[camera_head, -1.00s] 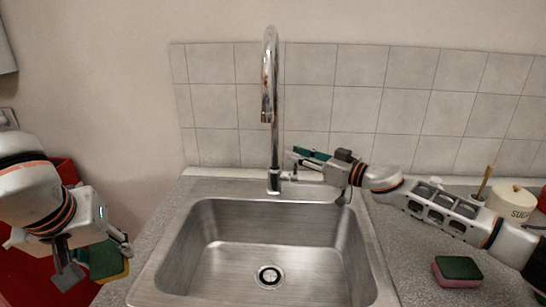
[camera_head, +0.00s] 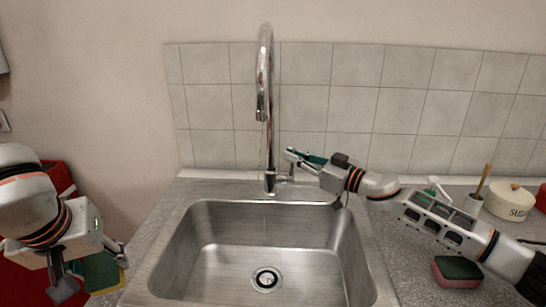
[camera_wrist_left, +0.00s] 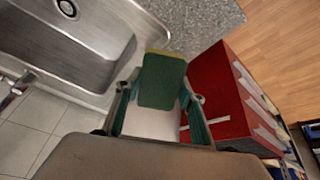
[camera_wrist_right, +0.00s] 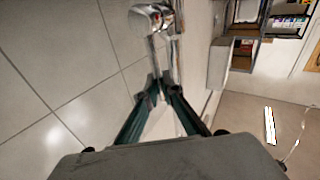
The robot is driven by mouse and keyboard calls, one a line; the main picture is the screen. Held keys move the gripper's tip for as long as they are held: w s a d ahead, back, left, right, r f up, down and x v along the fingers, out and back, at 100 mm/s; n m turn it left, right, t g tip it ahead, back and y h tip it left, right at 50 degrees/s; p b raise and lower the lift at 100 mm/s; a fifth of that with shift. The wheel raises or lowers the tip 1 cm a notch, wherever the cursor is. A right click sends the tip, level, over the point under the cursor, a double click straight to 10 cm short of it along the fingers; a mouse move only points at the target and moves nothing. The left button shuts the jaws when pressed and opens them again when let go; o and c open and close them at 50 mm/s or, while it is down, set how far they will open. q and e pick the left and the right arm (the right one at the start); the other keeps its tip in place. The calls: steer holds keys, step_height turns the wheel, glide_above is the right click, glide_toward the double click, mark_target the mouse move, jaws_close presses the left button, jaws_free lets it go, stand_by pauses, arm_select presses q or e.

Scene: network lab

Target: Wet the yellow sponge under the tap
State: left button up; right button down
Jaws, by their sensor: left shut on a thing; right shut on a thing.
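The yellow sponge (camera_head: 104,272), with a green scouring side, is in my left gripper (camera_head: 92,272) at the lower left, outside the sink. The left wrist view shows the sponge (camera_wrist_left: 162,80) between both fingers, green face towards the camera. The chrome tap (camera_head: 265,100) stands behind the sink (camera_head: 215,262), its spout over the basin. No water stream shows. My right gripper (camera_head: 290,155) is shut at the tap's lever, right of the tap's base. In the right wrist view its fingertips meet at the thin chrome lever (camera_wrist_right: 155,50).
A pink and green sponge (camera_head: 457,271) lies on the right counter, near my right forearm. A sugar pot (camera_head: 510,203), a brush holder (camera_head: 473,205) and a soap bottle (camera_head: 432,189) stand behind it. A red cabinet (camera_wrist_left: 215,100) is beside the left gripper. The basin is empty.

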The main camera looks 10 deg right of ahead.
steer(key=c, duration=2.2)
jaws_free()
step_height(320, 180, up, 10)
steer(key=shift+f, duration=0.1)
